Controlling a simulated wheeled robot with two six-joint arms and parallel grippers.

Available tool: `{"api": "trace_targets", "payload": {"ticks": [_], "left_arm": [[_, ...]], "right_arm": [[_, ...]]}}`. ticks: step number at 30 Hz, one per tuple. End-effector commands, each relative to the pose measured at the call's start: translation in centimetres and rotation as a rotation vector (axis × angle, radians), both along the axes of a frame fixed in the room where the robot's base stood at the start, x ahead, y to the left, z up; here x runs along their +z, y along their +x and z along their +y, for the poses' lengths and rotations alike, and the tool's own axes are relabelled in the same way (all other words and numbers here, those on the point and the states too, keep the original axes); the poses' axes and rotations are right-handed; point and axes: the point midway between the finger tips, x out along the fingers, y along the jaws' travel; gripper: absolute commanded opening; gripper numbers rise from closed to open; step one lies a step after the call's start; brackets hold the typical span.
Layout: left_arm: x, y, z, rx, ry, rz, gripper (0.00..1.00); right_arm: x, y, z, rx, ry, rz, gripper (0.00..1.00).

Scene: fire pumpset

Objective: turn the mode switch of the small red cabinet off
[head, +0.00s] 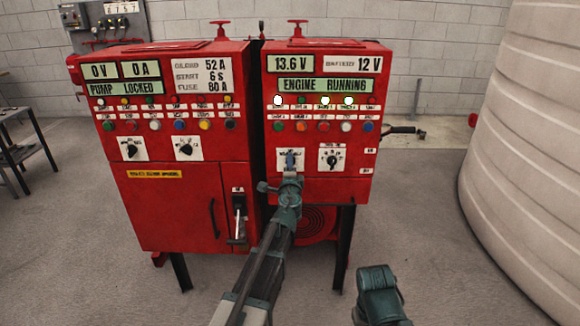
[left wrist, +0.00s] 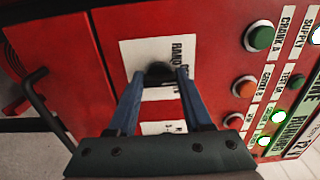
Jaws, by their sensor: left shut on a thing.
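The small red cabinet (head: 320,190) is the right one of two, with a lit "ENGINE RUNNING" display. Its mode switch is the left of two knobs under the button rows; in the left wrist view, its black knob (left wrist: 158,73) sits on a white label card (left wrist: 135,50). My left gripper (head: 290,172) is at this knob in the head view. In the left wrist view its two blue fingers (left wrist: 160,90) are closed on the knob's sides. The fingers hide part of the lettering, and the knob's pointing direction cannot be read.
A second knob (head: 332,160) is close by on the right. Buttons and lit lamps (head: 324,99) are above. The larger red cabinet (head: 160,190) stands at left, with a lever switch (head: 238,215). A big ribbed tank (head: 530,150) is at right. The floor in front is clear.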

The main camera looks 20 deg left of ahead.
Motion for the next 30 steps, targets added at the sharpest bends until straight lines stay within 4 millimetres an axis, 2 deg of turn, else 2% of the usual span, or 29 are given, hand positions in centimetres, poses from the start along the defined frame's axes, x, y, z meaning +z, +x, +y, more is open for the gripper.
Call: {"api": "trace_targets", "payload": {"ticks": [3,4,9,22,26,30], "left_arm": [[0.0,-0.1,0.1,0.002,0.000,0.000,0.00],[0.0,-0.1,0.1,0.002,0.000,0.000,0.52],[0.0,-0.1,0.1,0.002,0.001,0.000,0.80],[0.0,-0.6,-0.2,0.000,0.001,0.000,0.80],[0.0,-1.9,-0.5,0.000,0.001,0.000,0.80],[0.0,-4.1,-1.2,-0.001,0.001,0.000,0.80]], "right_arm": [[0.0,0.0,0.0,0.000,0.000,0.000,0.50],[0.0,0.0,0.0,0.000,0.000,0.000,0.50],[0.0,0.0,0.0,0.000,0.000,0.000,0.50],[0.0,0.0,0.0,0.000,0.000,0.000,0.50],[0.0,0.0,0.0,0.000,0.000,0.000,0.50],[0.0,0.0,0.0,0.000,0.000,0.000,0.50]]}}
